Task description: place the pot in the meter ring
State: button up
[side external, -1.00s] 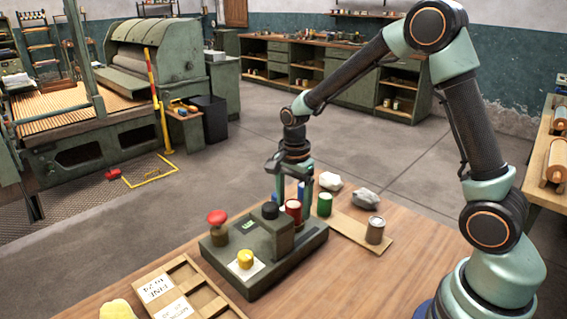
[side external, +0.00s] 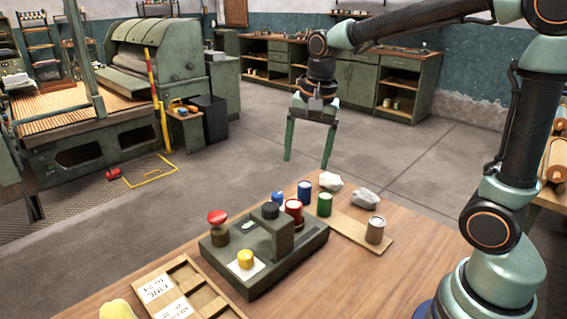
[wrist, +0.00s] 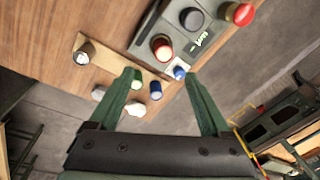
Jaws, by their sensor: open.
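Several small pots stand on the table, and I cannot tell which one the task means. A red pot (side external: 293,210) stands upright at the back of the dark green meter (side external: 270,272), beside its black-capped block. It also shows in the wrist view (wrist: 161,46). Whether a ring surrounds its base is hidden. A blue pot (side external: 305,191), a green pot (side external: 324,205) and a grey pot (side external: 375,230) stand beyond the meter. My gripper (side external: 307,163) is open and empty, well above the pots. In the wrist view its fingers (wrist: 164,80) show apart.
Pale lumps (side external: 365,198) lie near a wooden board (side external: 350,232). A divided tray (side external: 205,299) lies in front. The table's right side is clear.

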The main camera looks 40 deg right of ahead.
jog(key=s+r+n+t, duration=0.1)
jog(key=s+n+t, duration=0.3)
jog(key=s+n, duration=0.5)
jog(key=a+n, duration=0.1)
jog(key=n, duration=0.1)
jog(key=shift+r+n, duration=0.2)
jog(key=shift+n, duration=0.2)
